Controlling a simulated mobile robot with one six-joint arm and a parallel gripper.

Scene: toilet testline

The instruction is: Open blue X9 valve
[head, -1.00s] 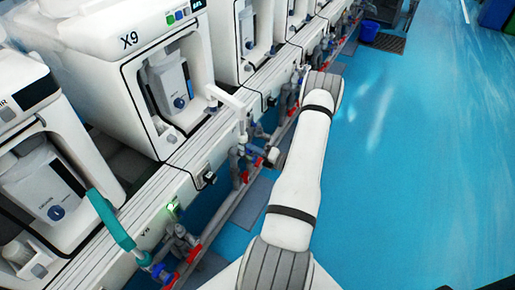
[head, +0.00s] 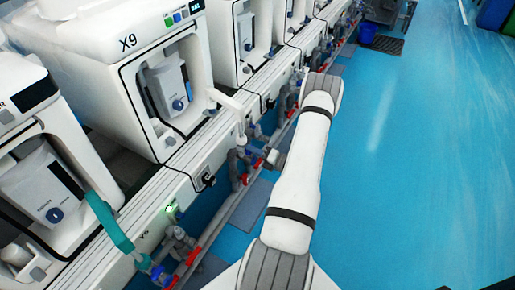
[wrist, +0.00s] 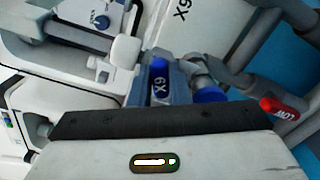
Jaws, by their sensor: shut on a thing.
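Another blue part (wrist: 208,96) sits just right of the fingers. In the head view my gripper (head: 268,159) is at the pipes in front of the white machine marked X9 (head: 128,41). The handle is too small and covered to make out there.
A red handle marked LOW (wrist: 284,110) is close to the right of the gripper. Grey pipes with red handles (head: 193,255) run along the machines. The blue floor (head: 410,170) at right is clear.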

